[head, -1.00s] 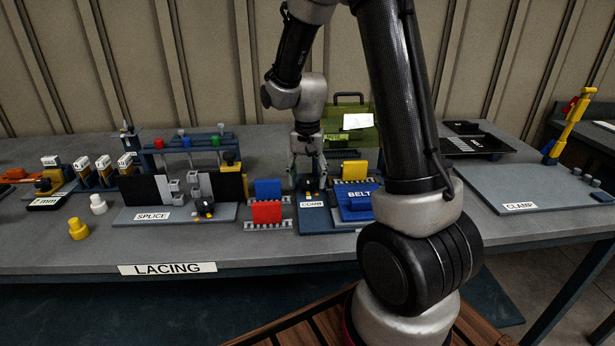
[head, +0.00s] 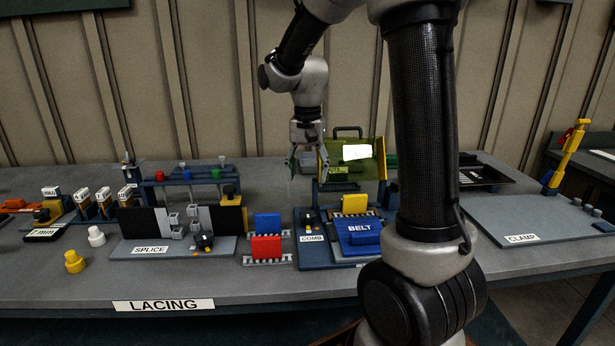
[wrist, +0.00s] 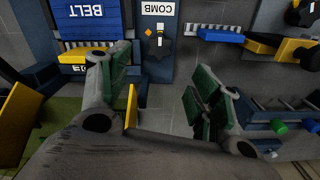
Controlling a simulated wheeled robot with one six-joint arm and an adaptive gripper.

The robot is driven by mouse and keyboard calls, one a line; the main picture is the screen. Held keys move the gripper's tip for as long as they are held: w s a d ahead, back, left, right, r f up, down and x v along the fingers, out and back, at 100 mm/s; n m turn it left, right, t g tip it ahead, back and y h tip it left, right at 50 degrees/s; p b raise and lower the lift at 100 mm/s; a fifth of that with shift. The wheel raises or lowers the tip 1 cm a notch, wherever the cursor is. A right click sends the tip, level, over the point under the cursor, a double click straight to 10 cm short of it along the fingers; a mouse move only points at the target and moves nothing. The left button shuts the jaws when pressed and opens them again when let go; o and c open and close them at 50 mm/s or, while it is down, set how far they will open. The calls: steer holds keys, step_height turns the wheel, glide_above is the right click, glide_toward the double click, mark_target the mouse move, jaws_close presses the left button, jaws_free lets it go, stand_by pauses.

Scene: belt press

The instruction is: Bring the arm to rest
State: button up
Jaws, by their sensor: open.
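My gripper (head: 306,162) hangs above the table behind the comb station, pointing down, with its fingers apart and nothing between them. In the wrist view my gripper (wrist: 160,95) shows its green-padded fingers spread over bare grey table. The comb station (head: 312,250), a dark blue plate with a black knob, lies in front of and below it. The blue BELT block (head: 358,236) and a yellow block (head: 354,204) sit beside the comb plate on its right. My arm hides part of the table right of the BELT block.
A green transparent box (head: 368,150) with a handle stands close behind and right of my gripper. A rack (head: 190,175) with coloured knobs and the SPLICE plate (head: 170,248) are to the left. Blue (head: 267,225) and red (head: 266,247) blocks stand nearer the front. The CLAMP plate (head: 530,222) is at right.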

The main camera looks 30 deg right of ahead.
stand_by(0.4)
steer(key=s+r+n+t, duration=0.2)
steer(key=s+r+n, duration=0.1)
steer(key=s, duration=0.8)
steer(key=s+d+r+n+t, duration=0.1)
steer(key=s+r+n, duration=0.3)
steer(key=s, duration=0.7)
steer(key=shift+s+r+n+t, duration=0.3)
steer(key=shift+s+r+t, duration=0.1)
steer(key=shift+t, duration=0.3)
